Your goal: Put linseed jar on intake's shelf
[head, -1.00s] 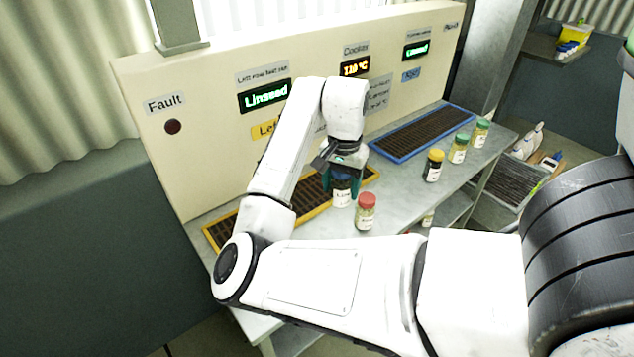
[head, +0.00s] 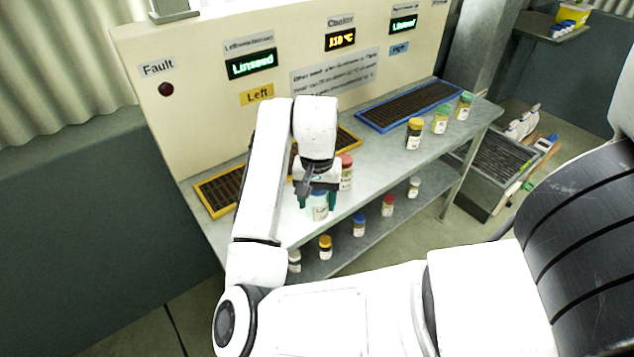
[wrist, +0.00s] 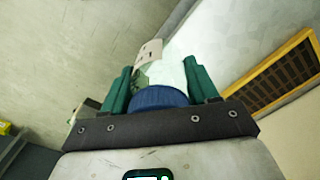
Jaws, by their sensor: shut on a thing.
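My gripper (head: 318,196) is shut on a blue-lidded jar (head: 319,208). It holds the jar upright near the front edge of the metal table (head: 390,165), apparently above it or just past it. In the wrist view, the teal fingers (wrist: 160,90) stand on both sides of the blue lid (wrist: 160,97), with the pale glass body and a label beyond. The label is too small to read. A lower shelf (head: 345,240) runs under the table and holds several jars with different lids. I cannot tell which shelf is the intake's.
A red-lidded jar (head: 346,172) stands just behind my gripper. A yellow-framed grate (head: 222,192) and a blue-framed grate (head: 410,104) lie along the panel. Yellow- and green-lidded jars (head: 414,134) stand at the right. A far shelf (head: 550,32) holds a yellow bin and small blue-lidded items.

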